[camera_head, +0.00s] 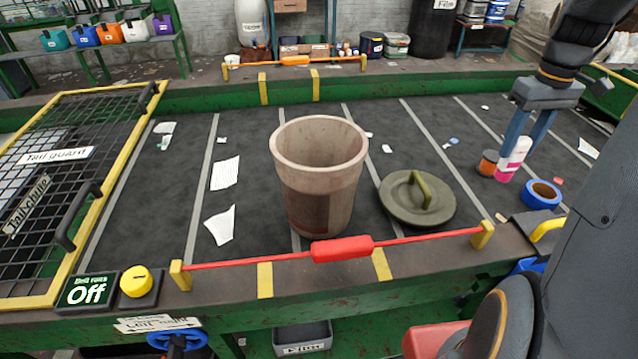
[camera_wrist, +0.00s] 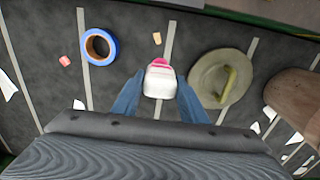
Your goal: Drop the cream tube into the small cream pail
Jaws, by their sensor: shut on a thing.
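The cream tube (camera_head: 513,161) is white with a pink lower end and stands roughly upright at the right of the belt. My gripper (camera_head: 518,154) is shut on it, one blue finger on each side; I cannot tell if its lower end touches the belt. In the wrist view the tube (camera_wrist: 160,80) sits between my fingers (camera_wrist: 158,95). The cream pail (camera_head: 318,195) stands upright and open mid-belt, well left of my gripper. It shows partly at the wrist view's right edge (camera_wrist: 298,92).
An olive lid (camera_head: 395,205) with a handle lies between pail and tube. A small orange-topped jar (camera_head: 488,163) stands just left of the tube, and a blue tape roll (camera_head: 541,194) lies right of it. A red bar (camera_head: 420,239) runs along the front edge. Paper scraps lie on the belt.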

